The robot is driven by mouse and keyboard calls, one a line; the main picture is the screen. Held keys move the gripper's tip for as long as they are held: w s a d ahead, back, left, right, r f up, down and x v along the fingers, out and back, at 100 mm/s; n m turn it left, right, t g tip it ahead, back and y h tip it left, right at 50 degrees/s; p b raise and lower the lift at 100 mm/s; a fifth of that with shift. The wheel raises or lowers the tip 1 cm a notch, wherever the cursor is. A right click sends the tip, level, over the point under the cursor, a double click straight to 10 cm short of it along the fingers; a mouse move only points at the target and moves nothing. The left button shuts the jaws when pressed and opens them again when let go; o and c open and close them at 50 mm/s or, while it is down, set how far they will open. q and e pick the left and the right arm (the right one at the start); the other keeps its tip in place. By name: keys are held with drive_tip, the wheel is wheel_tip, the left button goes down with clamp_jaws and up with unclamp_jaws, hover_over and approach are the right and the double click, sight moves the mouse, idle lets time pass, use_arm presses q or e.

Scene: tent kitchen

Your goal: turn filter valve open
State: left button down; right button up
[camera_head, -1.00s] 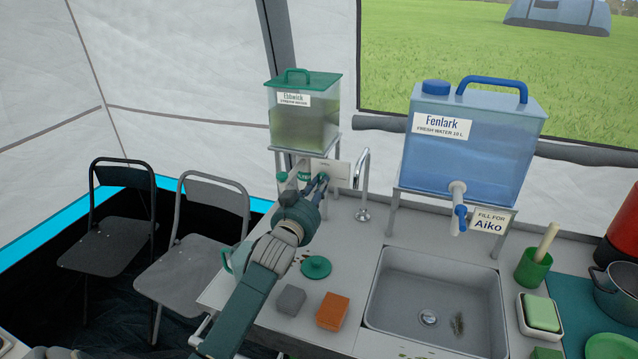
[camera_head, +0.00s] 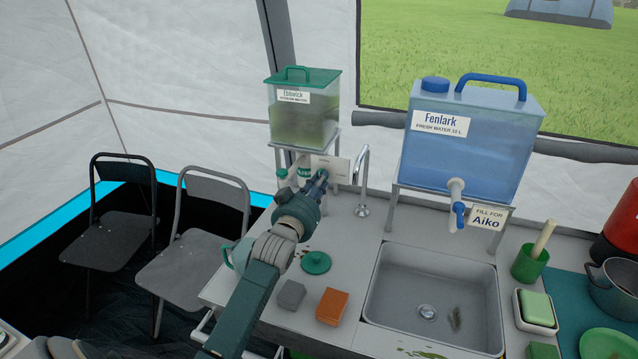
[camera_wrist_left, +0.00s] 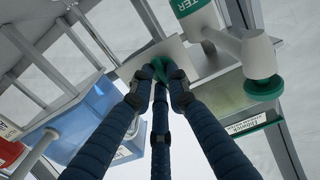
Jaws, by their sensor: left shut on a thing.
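The filter valve is a small green knob (camera_wrist_left: 160,65) beneath the clear water tank with a green lid (camera_head: 304,110), labelled Ebbwick. In the left wrist view the knob sits between my left fingertips. My left gripper (camera_head: 321,178) reaches in under the tank stand and is shut on the knob; its fingers also show in the left wrist view (camera_wrist_left: 160,84). In the head view the gripper mostly hides the knob, and I cannot tell how far it is turned. My right gripper is not in view.
A white filter body with a green label (camera_wrist_left: 194,17) and a white piece with a green cap (camera_wrist_left: 259,68) are close by. A metal tap (camera_head: 362,185) stands right of the gripper. The blue Fenlark tank (camera_head: 480,150) and sink (camera_head: 430,285) are further right.

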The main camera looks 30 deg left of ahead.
use_arm(q)
drive_tip(key=c, duration=1.7)
unclamp_jaws()
drive_tip(key=v, duration=1.2)
drive_tip(key=shift+f, duration=0.1)
